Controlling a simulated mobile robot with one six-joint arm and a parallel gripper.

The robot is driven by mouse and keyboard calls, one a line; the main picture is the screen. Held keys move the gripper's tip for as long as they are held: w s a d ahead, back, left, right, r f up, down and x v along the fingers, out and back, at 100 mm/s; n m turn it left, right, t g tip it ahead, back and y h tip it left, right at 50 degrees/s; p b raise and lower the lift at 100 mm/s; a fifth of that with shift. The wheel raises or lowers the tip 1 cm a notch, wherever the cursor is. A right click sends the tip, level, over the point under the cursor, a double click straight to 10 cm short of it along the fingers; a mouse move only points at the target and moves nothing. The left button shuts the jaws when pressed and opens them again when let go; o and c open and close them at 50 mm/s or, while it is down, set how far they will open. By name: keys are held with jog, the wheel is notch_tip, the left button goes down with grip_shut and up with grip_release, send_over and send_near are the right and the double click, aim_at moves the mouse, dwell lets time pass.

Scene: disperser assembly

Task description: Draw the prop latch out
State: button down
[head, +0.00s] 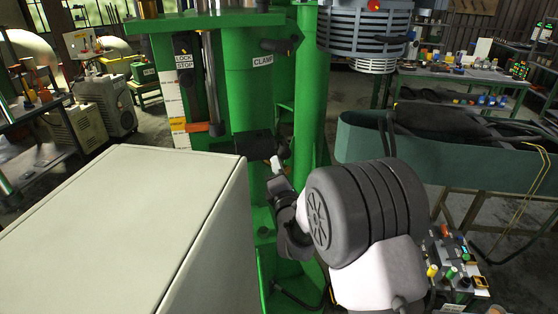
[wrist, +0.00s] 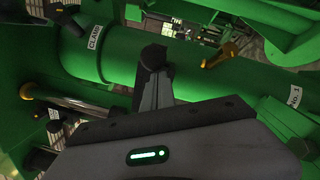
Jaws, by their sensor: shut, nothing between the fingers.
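No part is labelled as the prop latch, and I cannot tell for sure which one it is. A dark knob (wrist: 153,56) stands out from the green column in the wrist view, right at the tips of my gripper (wrist: 153,78). The fingers are together with nothing held between them; whether they touch the knob I cannot tell. My wrist hides part of the lower column.
An orange-ended lever (head: 205,128) and a black LOCK STOP handle (head: 182,44) are on the column's left. A black CLAMP handle (head: 283,45) is above. A brass-coloured pin (wrist: 220,54) shows right of my fingers. A pale cabinet (head: 120,220) fills the lower left.

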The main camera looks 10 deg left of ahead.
jog(key=shift+w, duration=0.1)
dwell(0.3)
jog(key=w+d+b, duration=0.2)
jog(key=d+b, duration=0.1)
jog(key=d, duration=0.3)
jog(key=shift+w+b, duration=0.2)
jog(key=shift+b, duration=0.1)
